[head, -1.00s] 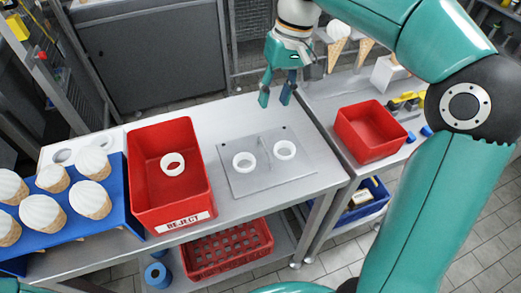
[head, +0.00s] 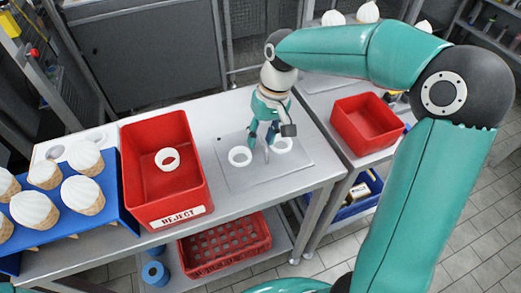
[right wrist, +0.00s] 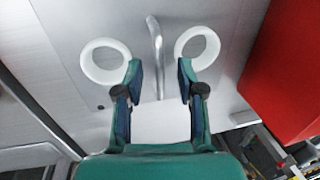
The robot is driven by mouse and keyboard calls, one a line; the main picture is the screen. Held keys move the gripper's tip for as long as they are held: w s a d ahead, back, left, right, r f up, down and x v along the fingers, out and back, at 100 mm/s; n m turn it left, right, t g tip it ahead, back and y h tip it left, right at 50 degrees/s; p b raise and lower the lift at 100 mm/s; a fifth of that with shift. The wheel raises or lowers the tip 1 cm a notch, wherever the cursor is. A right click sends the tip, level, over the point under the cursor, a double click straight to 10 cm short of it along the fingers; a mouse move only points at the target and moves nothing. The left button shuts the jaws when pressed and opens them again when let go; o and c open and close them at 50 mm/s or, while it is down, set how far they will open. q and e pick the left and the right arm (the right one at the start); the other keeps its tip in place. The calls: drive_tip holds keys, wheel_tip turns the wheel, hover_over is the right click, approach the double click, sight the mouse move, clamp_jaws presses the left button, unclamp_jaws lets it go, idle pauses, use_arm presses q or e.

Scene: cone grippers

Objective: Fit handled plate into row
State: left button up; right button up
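The handled plate (head: 270,173) is a flat grey sheet lying on the metal table. It carries two white rings, the left ring (head: 240,156) and the right ring (head: 281,145), with a thin upright metal handle (right wrist: 154,45) between them. My right gripper (head: 262,144) is low over the plate, near the handle. In the right wrist view its fingers (right wrist: 159,76) are spread apart, with the handle's lower part between them in the picture. I cannot tell whether they touch it. My left gripper is not in view. I cannot make out the row.
A red REJECT bin (head: 190,200) holding a white ring (head: 167,159) stands left of the plate. A blue rack (head: 108,208) with several cones is further left. Another red bin (head: 367,122) stands on the right table. A red crate (head: 222,245) is on the shelf below.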

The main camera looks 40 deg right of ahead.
drive_tip(key=shift+a+f, duration=0.15)
drive_tip(key=shift+f, duration=0.55)
clamp_jaws()
drive_tip(key=shift+r, duration=0.1)
